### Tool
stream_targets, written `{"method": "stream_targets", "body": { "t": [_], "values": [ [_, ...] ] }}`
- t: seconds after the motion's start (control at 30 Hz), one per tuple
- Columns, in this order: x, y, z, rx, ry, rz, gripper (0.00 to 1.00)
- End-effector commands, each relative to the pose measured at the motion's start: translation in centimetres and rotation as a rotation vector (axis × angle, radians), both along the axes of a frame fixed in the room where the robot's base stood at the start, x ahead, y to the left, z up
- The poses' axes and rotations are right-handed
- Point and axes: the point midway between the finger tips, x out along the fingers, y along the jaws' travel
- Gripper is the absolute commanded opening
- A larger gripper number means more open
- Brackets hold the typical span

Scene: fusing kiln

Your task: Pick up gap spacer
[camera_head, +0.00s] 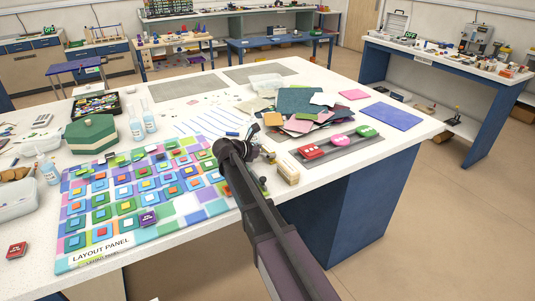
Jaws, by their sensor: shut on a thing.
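A small cream block (288,173) shows just below and right of the gripper. I cannot tell whether they touch.
The layout panel (75,243) with coloured glass tiles covers the table's front left. A grey strip (345,150) with red, pink and green pieces lies to the right. Behind are colourful sheets (300,102) and bottles (148,122). A blue sheet (391,116) lies near the right edge.

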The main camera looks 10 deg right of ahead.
Motion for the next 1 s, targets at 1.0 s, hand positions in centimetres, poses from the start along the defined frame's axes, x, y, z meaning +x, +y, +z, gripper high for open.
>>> {"method": "stream_targets", "body": {
  "t": [1.0],
  "values": [
    [0.0,0.0,5.5,0.000,0.000,0.000,0.38]
  ]
}}
